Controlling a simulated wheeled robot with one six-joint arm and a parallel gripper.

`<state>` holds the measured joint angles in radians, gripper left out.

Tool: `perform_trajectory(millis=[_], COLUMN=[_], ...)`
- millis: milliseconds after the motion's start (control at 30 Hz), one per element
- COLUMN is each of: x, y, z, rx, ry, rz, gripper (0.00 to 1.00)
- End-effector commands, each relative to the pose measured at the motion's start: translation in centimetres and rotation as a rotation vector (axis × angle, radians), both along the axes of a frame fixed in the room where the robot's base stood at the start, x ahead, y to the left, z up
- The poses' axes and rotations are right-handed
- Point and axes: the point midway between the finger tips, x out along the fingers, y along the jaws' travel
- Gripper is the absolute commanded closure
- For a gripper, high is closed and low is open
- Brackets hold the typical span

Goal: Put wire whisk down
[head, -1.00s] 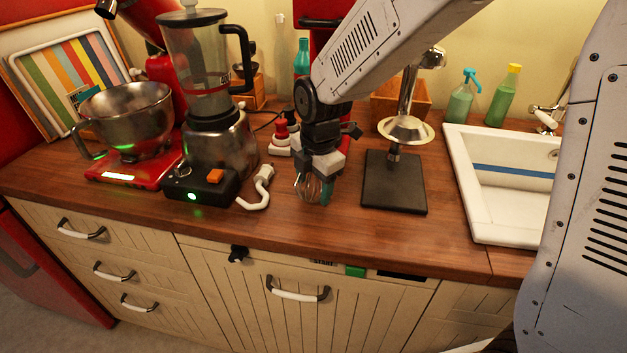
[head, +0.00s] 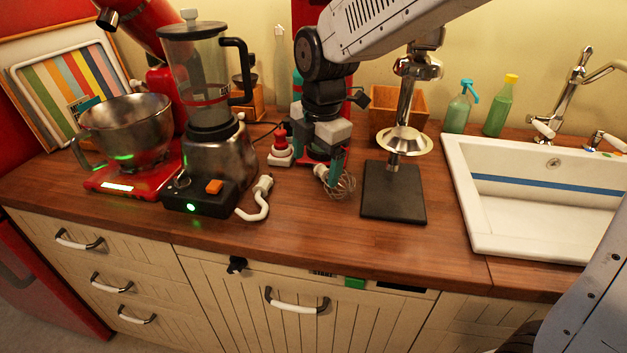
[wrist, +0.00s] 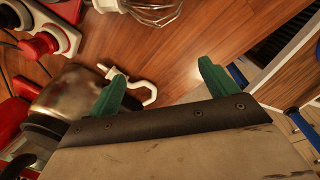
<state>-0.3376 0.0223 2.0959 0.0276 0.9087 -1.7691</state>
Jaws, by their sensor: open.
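The wire whisk (head: 342,184), with wire loops and a pale end, lies on the wooden counter (head: 290,222) between the white hook and the black stand base. In the wrist view the whisk (wrist: 150,10) shows at the top edge, partly cut off and outside the fingers. My gripper (head: 326,165) is just above and behind the whisk in the head view, overlapping part of it. In the wrist view my gripper (wrist: 160,84) has its green fingers wide apart with nothing between them.
A white hook (head: 256,200) lies left of the whisk, beside the blender (head: 218,150). A black stand base (head: 393,192) is close on the right, with the sink (head: 482,215) beyond. The counter's front strip is clear.

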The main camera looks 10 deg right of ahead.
Motion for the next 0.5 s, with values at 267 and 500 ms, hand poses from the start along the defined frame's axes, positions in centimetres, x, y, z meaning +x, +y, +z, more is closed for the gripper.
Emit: perform_trajectory(millis=[267, 500], x=[-0.3, -0.7], y=[-0.2, -0.6], z=[3.1, 3.5], rx=[0.0, 0.002], ry=[0.0, 0.001], rz=[0.0, -0.028], gripper=[0.15, 0.15])
